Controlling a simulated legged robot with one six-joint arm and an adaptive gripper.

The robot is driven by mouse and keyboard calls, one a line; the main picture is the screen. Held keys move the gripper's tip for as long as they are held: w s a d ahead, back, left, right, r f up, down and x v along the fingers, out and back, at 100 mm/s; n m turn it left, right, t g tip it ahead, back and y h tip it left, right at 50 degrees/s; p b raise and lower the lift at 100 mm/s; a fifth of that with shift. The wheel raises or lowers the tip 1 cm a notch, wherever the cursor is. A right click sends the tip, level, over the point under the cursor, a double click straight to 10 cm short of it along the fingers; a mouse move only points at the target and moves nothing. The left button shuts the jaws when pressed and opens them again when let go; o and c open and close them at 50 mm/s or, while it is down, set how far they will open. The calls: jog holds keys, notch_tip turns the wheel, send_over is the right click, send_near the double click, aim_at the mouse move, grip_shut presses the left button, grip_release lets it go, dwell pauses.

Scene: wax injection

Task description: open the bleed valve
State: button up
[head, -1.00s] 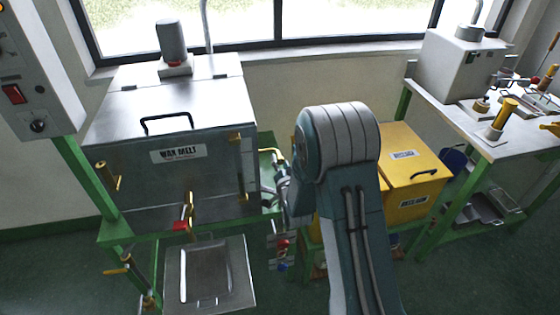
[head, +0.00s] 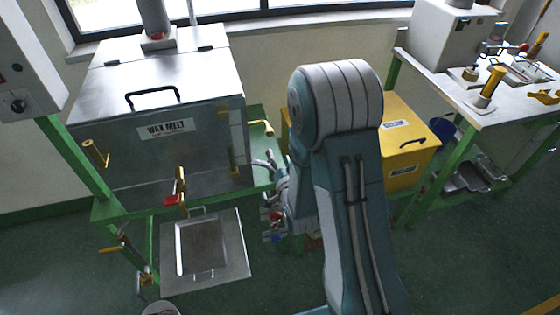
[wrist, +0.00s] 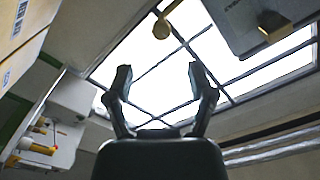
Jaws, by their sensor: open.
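A grey wax melt tank (head: 180,140) stands on a green frame at the left. On its front is a brass valve with a red lever (head: 177,192). Another brass handle (head: 95,153) is on its left side, and a brass fitting (head: 262,128) sticks out at its right. A further brass valve (head: 122,245) is on piping at the lower left. I cannot tell which is the bleed valve. My gripper (wrist: 160,84) is open and empty in the wrist view, its fingers against the window. In the head view my arm mostly hides it.
A metal tray (head: 160,268) sits below the tank. A yellow cabinet (head: 405,170) stands behind my arm. A bench (head: 520,105) with brass-handled tools is at the right. The wrist view also shows a round brass part (wrist: 162,28) above the fingers.

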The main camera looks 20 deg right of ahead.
aim_at(270, 135)
jog(key=shift+s, duration=0.85)
jog(key=w+n, duration=0.2)
jog(key=w, duration=0.2)
jog(key=w+n, duration=0.2)
jog(key=w, duration=0.2)
jog(key=w+n, duration=0.3)
jog(key=w, duration=0.1)
grip_shut()
